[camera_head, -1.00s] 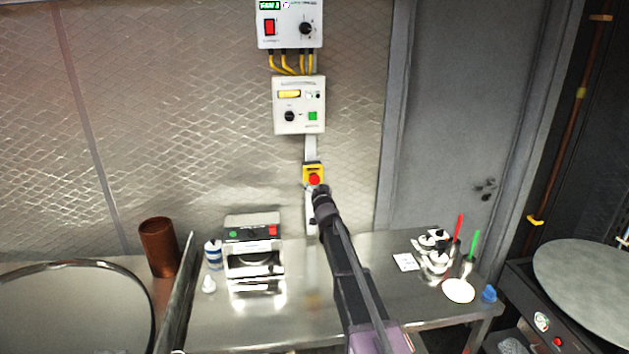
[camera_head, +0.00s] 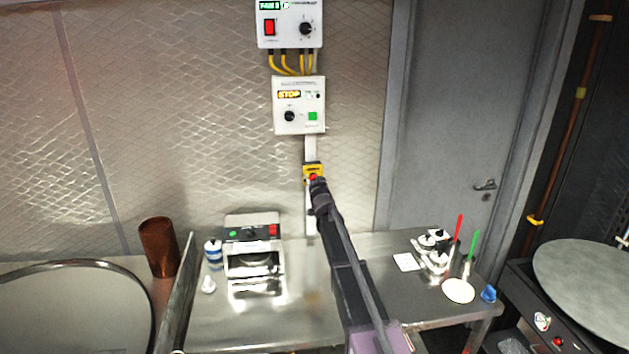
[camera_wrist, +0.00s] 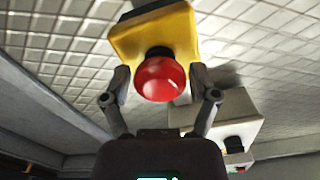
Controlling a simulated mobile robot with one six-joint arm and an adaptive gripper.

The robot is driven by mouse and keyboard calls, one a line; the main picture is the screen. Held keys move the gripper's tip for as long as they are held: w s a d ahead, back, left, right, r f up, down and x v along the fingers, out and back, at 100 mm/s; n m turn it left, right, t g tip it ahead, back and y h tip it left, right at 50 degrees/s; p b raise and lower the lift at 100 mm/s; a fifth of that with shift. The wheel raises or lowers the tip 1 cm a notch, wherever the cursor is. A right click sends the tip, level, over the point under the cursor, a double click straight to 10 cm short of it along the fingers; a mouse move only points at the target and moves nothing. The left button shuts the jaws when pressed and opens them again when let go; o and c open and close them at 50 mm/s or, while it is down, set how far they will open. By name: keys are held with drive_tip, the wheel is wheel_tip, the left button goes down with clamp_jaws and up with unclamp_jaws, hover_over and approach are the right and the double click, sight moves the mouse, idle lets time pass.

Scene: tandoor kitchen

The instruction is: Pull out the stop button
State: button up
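The stop button is a red mushroom head (camera_wrist: 160,78) on a yellow box (camera_wrist: 155,32), mounted on the wall. In the head view the yellow box (camera_head: 313,168) shows above the end of my arm, and only part of the red head (camera_head: 312,177) is visible. My gripper (camera_wrist: 161,90) has its two fingers spread, one on each side of the red head. The fingertips are close to the head's sides; I cannot tell whether they touch. In the head view my gripper (camera_head: 317,184) partly covers the button.
A white control box (camera_head: 299,105) with a lit STOP sign hangs above the button, below another box (camera_head: 290,24).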

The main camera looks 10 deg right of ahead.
clamp_jaws()
drive_tip(key=shift+s, duration=0.8)
drive_tip(key=o, duration=0.5)
unclamp_jaws()
drive_tip(key=shift+o, duration=0.2)
drive_tip(key=shift+s, duration=0.15)
drive_tip(key=s, duration=1.1)
drive_tip(key=shift+s+d, duration=0.15)
drive_tip(key=shift+s, duration=0.2)
